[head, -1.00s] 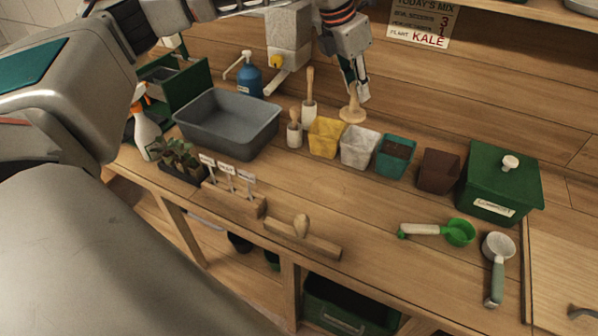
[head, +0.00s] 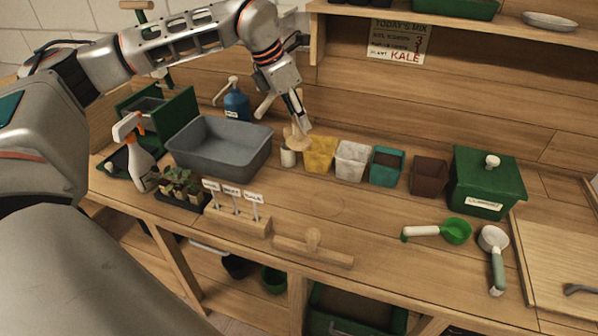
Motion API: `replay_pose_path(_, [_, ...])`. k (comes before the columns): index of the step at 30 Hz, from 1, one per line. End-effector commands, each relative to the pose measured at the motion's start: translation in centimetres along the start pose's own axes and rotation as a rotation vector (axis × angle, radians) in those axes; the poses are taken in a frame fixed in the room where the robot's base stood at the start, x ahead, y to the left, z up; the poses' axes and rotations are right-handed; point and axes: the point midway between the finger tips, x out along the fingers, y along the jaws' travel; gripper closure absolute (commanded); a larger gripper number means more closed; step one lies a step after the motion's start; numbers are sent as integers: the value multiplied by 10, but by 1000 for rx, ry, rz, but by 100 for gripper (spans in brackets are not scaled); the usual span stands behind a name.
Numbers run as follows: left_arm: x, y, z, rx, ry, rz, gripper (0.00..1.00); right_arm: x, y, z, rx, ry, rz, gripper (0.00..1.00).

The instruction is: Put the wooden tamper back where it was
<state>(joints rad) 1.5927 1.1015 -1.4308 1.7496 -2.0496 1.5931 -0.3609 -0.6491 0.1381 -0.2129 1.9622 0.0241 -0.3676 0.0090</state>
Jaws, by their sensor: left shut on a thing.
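My left gripper (head: 300,122) is shut on the wooden tamper (head: 297,142), a pale piece with a round flat disc at its lower end. The tamper hangs disc down just left of the yellow pot (head: 319,155), above and in front of a small white holder (head: 288,157). The tamper and gripper hide much of that spot, including most of the holders there. I cannot tell whether the disc touches anything. My right gripper is not in view.
A grey tub (head: 222,148) stands left of the tamper, with a blue pump bottle (head: 236,104) behind. White (head: 350,162), teal (head: 386,167) and brown (head: 428,175) pots stand to the right, then a green lidded box (head: 486,182). A wooden bar with a knob (head: 313,247) lies in front.

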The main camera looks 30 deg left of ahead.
Motion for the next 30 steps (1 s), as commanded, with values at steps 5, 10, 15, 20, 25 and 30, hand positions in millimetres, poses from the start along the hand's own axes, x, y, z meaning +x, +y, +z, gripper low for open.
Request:
replay_pose_path(5, [42, -1, -19, 0, 4, -2, 95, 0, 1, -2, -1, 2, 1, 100])
replay_pose_path(10, [76, 0, -32, -1, 2, -1, 95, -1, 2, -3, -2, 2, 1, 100])
replay_pose_path(15, [97, 0, -40, 0, -1, 0, 95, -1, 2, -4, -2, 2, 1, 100])
replay_pose_path(20, [108, 0, -45, -1, 0, 0, 95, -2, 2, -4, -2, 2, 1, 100])
replay_pose_path(25, [131, 0, -54, -1, 1, 0, 95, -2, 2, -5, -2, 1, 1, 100])
replay_pose_path(30, [141, 0, -58, 0, -2, 0, 95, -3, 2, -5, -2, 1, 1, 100])
